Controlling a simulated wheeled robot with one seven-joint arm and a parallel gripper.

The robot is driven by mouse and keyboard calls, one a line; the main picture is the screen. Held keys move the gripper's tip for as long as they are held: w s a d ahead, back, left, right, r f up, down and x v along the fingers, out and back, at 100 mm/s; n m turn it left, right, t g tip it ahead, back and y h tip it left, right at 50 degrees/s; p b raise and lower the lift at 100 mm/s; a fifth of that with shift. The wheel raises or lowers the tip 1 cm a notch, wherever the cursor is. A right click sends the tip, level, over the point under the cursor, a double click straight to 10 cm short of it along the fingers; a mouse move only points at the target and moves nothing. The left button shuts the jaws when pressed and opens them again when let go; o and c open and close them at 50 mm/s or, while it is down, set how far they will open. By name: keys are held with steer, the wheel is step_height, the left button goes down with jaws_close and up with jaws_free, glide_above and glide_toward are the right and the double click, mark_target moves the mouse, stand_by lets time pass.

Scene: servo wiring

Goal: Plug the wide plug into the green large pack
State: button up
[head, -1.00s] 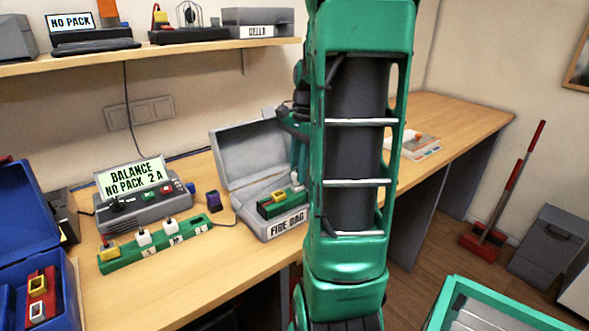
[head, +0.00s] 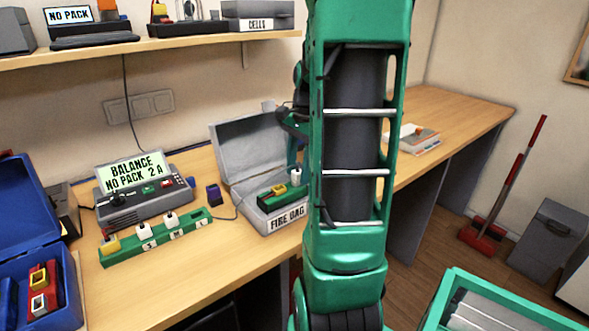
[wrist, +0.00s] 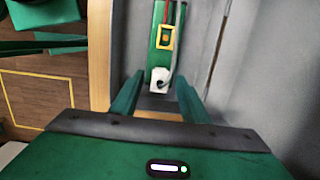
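The green pack (head: 283,195) lies in the open grey fire bag (head: 235,160). It has a yellow connector (head: 279,189) on top, with a red wire by it in the wrist view (wrist: 165,38). A white plug (wrist: 160,80) with a dark wire is at the pack's near end in the wrist view; in the head view it stands upright at the pack's right end (head: 295,175). I cannot tell how deep it sits. My gripper (wrist: 158,88) is open, its fingers apart on either side of the plug and not touching it. My arm hides part of the bag.
A green board (head: 155,240) with a yellow and two white plugs lies before the charger (head: 145,200), whose display reads "BALANCE NO PACK 2 A". A dark purple block (head: 214,194) stands beside it. A blue case (head: 30,240) is at left. The bag's walls are close around my gripper.

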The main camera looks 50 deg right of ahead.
step_height(320, 180, up, 11)
steer(key=d, duration=0.1)
steer(key=shift+d+f, duration=0.15)
steer(key=shift+f, duration=0.05)
stand_by(0.4)
steer(key=shift+s, duration=0.1)
stand_by(0.4)
steer(key=s+a+f+n, duration=0.5)
steer(key=s+a+n, duration=0.1)
steer(key=a, duration=0.3)
steer(key=s+a+f+n+h, duration=0.1)
steer(key=s+a+f+n, duration=0.4)
steer(key=s+a+n, duration=0.2)
steer(key=shift+s+a+f+n, duration=0.25)
steer(key=shift+a+n, duration=0.45)
steer(key=shift+a, duration=0.4)
